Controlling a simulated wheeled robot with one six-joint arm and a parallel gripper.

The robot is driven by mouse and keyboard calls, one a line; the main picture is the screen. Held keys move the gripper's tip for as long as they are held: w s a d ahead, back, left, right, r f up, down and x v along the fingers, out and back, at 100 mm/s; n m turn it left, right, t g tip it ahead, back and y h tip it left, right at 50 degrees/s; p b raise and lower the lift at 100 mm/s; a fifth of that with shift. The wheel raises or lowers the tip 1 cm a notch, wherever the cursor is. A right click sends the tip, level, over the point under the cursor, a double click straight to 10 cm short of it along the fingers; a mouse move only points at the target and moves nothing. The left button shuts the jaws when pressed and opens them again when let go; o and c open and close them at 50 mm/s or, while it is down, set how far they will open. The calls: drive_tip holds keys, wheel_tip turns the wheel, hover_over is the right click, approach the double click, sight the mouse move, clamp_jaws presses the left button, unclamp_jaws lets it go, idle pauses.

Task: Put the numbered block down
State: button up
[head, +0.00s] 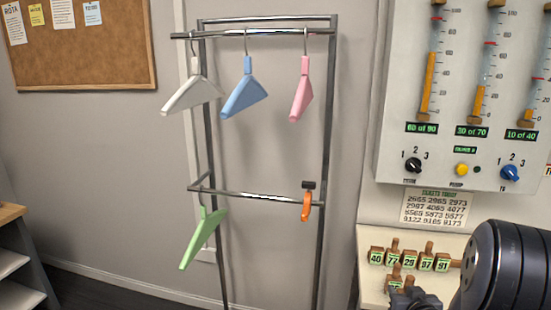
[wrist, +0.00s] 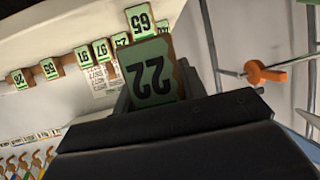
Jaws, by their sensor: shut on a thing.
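A wooden block with a green label reading 22 (wrist: 152,72) is between the dark fingers of my gripper (wrist: 160,92) in the wrist view. Its number appears upside down there. In the head view my gripper (head: 412,298) is at the lower right, beside the pale shelf (head: 372,262), and partly cut off by the frame edge. I cannot tell whether the held block touches the shelf. Several blocks also show behind the held one in the wrist view (wrist: 83,59).
A panel (head: 455,145) with gauges and knobs is on the wall above the shelf, with a number sheet (head: 435,207) below it. A garment rail (head: 265,196) with white, blue, pink and green hangers stands left of it. An orange clip (head: 306,207) is on its lower bar.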

drive_tip(key=a+f+n+y+p, duration=0.1)
drive_tip(key=a+f, duration=0.2)
drive_tip(key=a, duration=0.6)
drive_tip(key=a+f+p, duration=0.1)
drive_tip(key=a+f, duration=0.2)
drive_tip(key=a, duration=0.6)
drive_tip(key=s+f, duration=0.5)
drive_tip(key=shift+s+a+f, duration=0.15)
drive_tip(key=shift+s+f, duration=0.1)
drive_tip(key=shift+s, duration=0.05)
